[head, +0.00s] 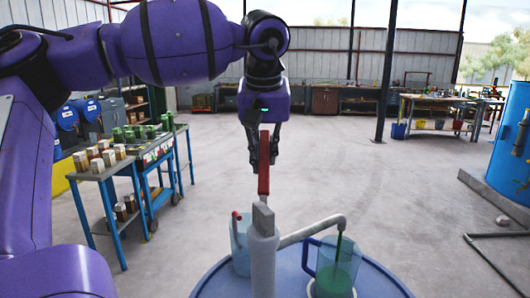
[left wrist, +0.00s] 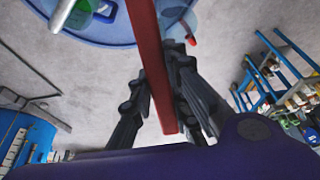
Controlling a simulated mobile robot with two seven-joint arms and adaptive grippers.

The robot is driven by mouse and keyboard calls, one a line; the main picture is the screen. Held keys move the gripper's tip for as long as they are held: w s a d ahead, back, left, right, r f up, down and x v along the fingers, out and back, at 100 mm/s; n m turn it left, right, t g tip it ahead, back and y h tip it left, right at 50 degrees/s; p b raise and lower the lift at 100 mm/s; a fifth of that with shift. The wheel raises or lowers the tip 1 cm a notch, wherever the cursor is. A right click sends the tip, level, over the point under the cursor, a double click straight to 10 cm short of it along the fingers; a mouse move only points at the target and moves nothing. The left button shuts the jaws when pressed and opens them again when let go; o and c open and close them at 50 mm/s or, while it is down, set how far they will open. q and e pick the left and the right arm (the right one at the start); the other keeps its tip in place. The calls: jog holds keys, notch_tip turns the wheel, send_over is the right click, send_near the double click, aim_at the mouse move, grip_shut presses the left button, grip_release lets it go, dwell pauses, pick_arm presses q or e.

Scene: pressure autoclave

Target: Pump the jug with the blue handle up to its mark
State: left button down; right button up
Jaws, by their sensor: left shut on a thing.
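The jug with the blue handle (head: 335,266) stands under the pump's spout on a round blue drum top (head: 218,287). A green stream falls from the spout into it, and green liquid shows low inside. Its mark cannot be made out. The grey pump body (head: 263,262) carries a red lever (head: 264,178), which points up and away. My left gripper (head: 263,158) is shut on the red lever; the lever also shows between the fingers in the left wrist view (left wrist: 150,55). The jug shows at the top left of that view (left wrist: 72,12). My right gripper is not in view.
A second jug, pale with a red handle (head: 240,247), stands on the drum left of the pump. A blue cart (head: 150,155) with green and brown items stands at left. A large blue vessel (head: 512,150) is at right. The floor beyond the drum is clear.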

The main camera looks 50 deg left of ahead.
aim_at(264, 136)
pick_arm(q)
jog(key=shift+w+a+f, duration=0.15)
jog(key=shift+w+f, duration=0.05)
jog(key=shift+f, duration=0.25)
notch_tip(264, 136, down, 7)
jog(key=a+g+h+b, duration=0.1)
jog(key=g+h+b, duration=0.3)
jog(key=b, duration=0.1)
jog(key=shift+w+r, duration=0.15)
jog(key=shift+w, duration=0.3)
jog(key=c, duration=1.6)
grip_release()
jog(key=shift+c, duration=0.2)
jog(key=r, duration=0.4)
jog(key=w+r, duration=0.1)
jog(key=r, duration=0.3)
jog(key=a+r, duration=0.1)
jog(key=r, duration=0.3)
jog(key=shift+w+a, duration=0.1)
jog(key=shift+w, duration=0.05)
